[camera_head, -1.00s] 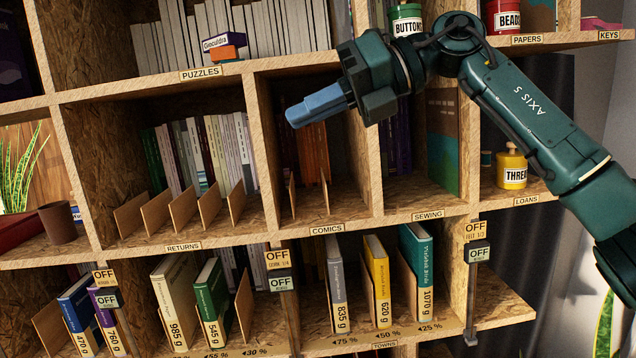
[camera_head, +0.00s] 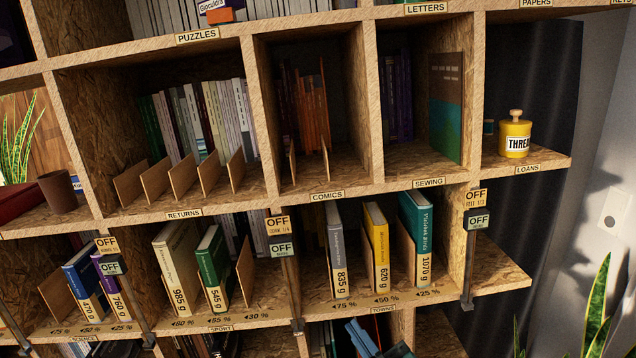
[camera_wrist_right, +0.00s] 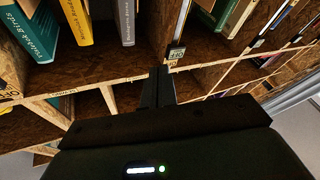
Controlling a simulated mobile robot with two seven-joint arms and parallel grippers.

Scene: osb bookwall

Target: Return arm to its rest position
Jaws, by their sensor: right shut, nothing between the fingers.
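My right gripper (camera_head: 358,330) shows at the bottom of the head view, low in front of the bookwall, below the TOWNS shelf edge. Only its blue fingers and a bit of dark green body are in the picture. In the right wrist view its dark fingers (camera_wrist_right: 158,85) are together with nothing between them. The rest of the right arm is out of the head view. My left gripper is not in view.
The bookwall fills the head view. A grey book (camera_head: 336,250), a yellow book (camera_head: 377,250) and a teal book (camera_head: 415,240) stand above the gripper. A switch post (camera_head: 469,270) juts at the right.

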